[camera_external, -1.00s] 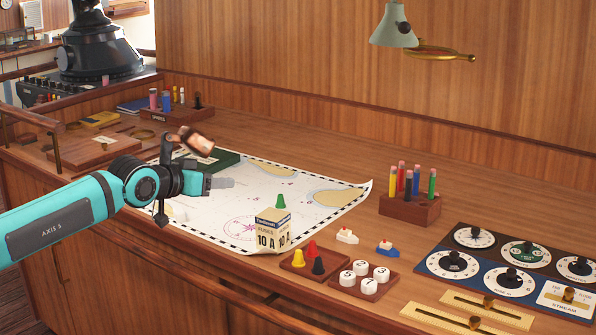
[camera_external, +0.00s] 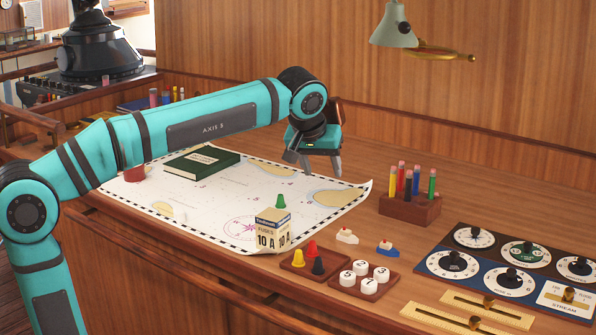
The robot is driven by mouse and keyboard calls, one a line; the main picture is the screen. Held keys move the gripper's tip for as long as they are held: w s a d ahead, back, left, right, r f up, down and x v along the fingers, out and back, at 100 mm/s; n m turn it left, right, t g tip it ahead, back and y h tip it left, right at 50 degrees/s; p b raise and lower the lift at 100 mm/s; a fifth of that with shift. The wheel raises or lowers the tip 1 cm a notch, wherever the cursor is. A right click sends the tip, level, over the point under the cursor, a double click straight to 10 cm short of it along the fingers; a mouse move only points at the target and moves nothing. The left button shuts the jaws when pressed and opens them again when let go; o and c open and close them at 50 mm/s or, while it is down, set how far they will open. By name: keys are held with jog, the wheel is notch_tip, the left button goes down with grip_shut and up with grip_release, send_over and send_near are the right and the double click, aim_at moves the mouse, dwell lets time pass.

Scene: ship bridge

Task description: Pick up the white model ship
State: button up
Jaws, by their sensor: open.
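The white model ship (camera_external: 346,237) is small, with a red top part. It sits upright on the wooden desk, just right of the chart's near right edge. A similar blue model ship (camera_external: 387,249) with a white and red top sits close to its right. My gripper (camera_external: 315,166) points down over the far right part of the chart, above and behind the white ship in the picture. Its two fingers are apart with nothing between them. The white ship is in full view and apart from the gripper.
A fuse box (camera_external: 272,230) and a board of coloured pegs (camera_external: 313,262) stand left of the ship. A block of numbered white knobs (camera_external: 364,279) is in front. A wooden pencil holder (camera_external: 410,209) stands behind right. Dial panels (camera_external: 510,265) lie at right.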

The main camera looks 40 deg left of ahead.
jog(key=w+d+g+y, duration=0.1)
jog(key=w+d, duration=0.1)
jog(key=d, duration=0.2)
send_over(346, 231)
jog(key=s, duration=0.2)
jog(key=shift+n+g, duration=0.3)
jog(key=shift+n, duration=0.1)
jog(key=f, duration=1.2)
jog(key=shift+w, duration=0.25)
jog(key=shift+d+x, duration=0.2)
jog(key=shift+x, duration=1.05)
jog(key=shift+d+x, duration=0.2)
jog(key=shift+x, duration=1.1)
jog(key=shift+s, duration=0.1)
jog(key=c, duration=1)
